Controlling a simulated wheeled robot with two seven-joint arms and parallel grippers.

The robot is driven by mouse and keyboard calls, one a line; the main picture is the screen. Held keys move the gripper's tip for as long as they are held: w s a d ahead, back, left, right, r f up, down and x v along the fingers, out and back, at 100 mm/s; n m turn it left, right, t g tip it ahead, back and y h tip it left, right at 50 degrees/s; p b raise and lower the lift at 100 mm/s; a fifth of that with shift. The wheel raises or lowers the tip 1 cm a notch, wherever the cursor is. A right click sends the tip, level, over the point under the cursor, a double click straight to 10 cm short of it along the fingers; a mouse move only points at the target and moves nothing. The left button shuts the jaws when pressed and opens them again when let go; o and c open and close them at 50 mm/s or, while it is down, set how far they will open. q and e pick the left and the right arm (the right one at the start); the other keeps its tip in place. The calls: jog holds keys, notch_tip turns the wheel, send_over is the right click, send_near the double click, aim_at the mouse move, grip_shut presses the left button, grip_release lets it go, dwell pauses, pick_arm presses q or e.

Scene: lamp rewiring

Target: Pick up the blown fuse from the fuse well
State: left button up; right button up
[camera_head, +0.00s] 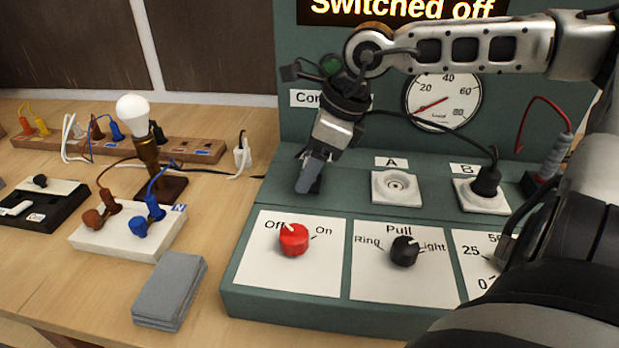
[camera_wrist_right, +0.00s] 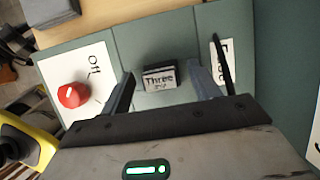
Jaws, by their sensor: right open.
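My right gripper (camera_head: 310,178) hangs fingers-down over the left part of the green console's upper ledge. I take this block to be the fuse at the well; the well's edges cannot be made out. I cannot tell if either finger touches it. In the head view the gripper hides this spot. My left gripper is not in view.
The green console (camera_head: 285,305) has a red switch knob (camera_head: 294,239) at Off, a black Pull knob (camera_head: 404,250) and sockets A (camera_head: 396,187) and B (camera_head: 482,194). A lamp (camera_head: 137,120), white terminal block (camera_head: 120,232) and grey folded cloth (camera_head: 168,290) lie left.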

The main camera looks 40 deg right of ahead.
jog(key=shift+w+f, duration=0.1)
jog(key=shift+f, duration=0.2)
jog(key=c, duration=1.1)
jog(key=shift+r, duration=0.15)
